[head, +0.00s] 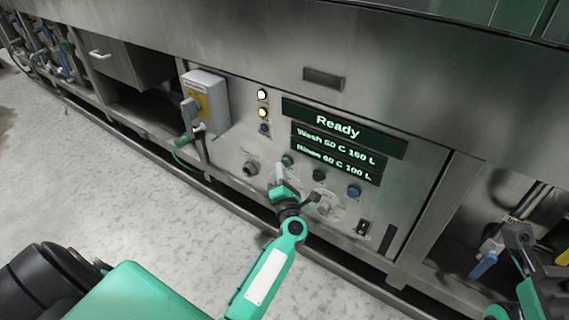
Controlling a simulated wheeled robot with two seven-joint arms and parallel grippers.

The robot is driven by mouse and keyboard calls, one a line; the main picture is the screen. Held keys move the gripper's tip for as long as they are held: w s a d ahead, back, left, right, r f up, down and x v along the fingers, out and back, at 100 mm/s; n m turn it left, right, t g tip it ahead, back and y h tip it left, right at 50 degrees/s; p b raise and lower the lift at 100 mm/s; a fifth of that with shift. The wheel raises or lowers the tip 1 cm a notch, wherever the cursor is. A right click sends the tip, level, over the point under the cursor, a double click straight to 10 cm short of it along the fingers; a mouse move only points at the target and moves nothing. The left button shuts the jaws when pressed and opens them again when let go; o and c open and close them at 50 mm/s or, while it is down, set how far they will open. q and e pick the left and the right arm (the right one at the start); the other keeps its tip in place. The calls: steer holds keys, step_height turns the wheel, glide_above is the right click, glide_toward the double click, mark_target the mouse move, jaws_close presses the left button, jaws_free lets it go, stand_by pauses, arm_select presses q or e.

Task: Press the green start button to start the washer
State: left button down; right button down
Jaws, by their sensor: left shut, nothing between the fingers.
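The green start button (288,160) sits on the washer's steel front panel, below the displays and left of a black button (319,175) and a blue button (354,191). My left gripper (281,168) is shut and empty, with its tip right at the lower edge of the green button. I cannot tell whether it touches. The display (337,126) reads "Ready", with wash and rinse lines below it. My right arm shows at the right edge; its gripper is near a blue-handled valve, and I cannot tell its jaw state.
A grey switch box (205,101) with a yellow plate and green cable juts out left of the panel. Indicator lamps (262,95) stand beside the display. A blue valve handle (483,265) is in the right recess. Grey floor (150,235) is open at left.

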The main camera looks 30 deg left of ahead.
arm_select(q)
steer(key=shift+w, duration=0.5)
stand_by(0.5)
steer(key=shift+s, duration=0.1)
steer(key=shift+s+p, duration=0.3)
steer(key=shift+s, duration=0.5)
steer(key=shift+s, duration=0.1)
steer(key=s, duration=0.2)
steer(key=s+p, duration=0.1)
steer(key=s, duration=0.1)
steer(key=shift+s+a+p, duration=0.2)
steer(key=shift+s+p, duration=0.1)
steer(key=shift+s, duration=0.1)
steer(key=shift+r, duration=0.1)
stand_by(0.5)
